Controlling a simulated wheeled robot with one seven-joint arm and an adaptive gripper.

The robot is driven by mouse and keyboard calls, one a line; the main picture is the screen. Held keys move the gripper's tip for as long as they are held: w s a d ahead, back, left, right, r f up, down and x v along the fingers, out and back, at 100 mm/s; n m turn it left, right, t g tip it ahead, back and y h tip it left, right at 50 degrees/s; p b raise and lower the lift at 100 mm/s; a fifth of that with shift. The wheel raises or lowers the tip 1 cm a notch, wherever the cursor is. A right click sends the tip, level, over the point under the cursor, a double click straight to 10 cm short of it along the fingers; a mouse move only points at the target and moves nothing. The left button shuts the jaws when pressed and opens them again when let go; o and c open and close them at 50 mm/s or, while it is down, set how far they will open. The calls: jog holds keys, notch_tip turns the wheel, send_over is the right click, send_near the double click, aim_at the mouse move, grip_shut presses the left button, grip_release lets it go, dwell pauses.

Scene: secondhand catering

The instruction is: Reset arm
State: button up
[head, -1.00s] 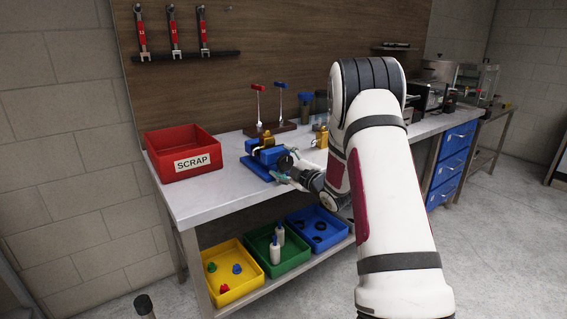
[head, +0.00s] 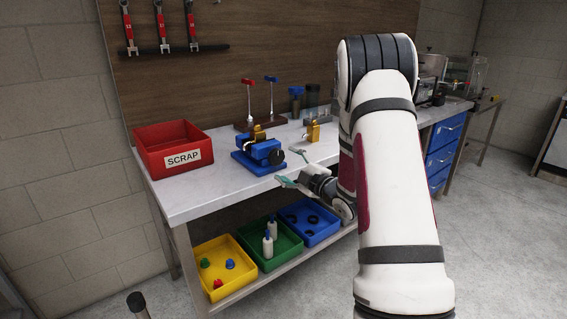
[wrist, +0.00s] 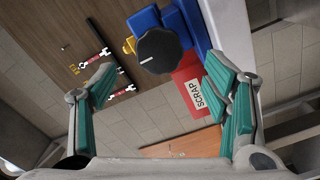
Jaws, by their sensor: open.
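My gripper (head: 294,166) is open and empty at the front edge of the bench, to the right of the blue vise (head: 262,154). In the wrist view my gripper (wrist: 165,95) shows its two teal-padded fingers spread wide with nothing between them. The vise's dark round knob (wrist: 159,50) lies beyond the fingers, apart from them. A brass piece (head: 258,132) sits at the top of the vise. My arm crosses the right half of the head view and hides part of the bench.
A red SCRAP bin (head: 174,149) stands at the bench's left end. Another brass piece (head: 313,132) stands behind my gripper. A rack with red and blue handled tools (head: 257,120) is at the back. Yellow (head: 238,290), green (head: 287,263) and blue (head: 325,237) trays are on the lower shelf.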

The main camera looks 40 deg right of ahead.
jog(key=shift+s, duration=0.25)
jog(key=shift+r, duration=0.1)
dwell(0.3)
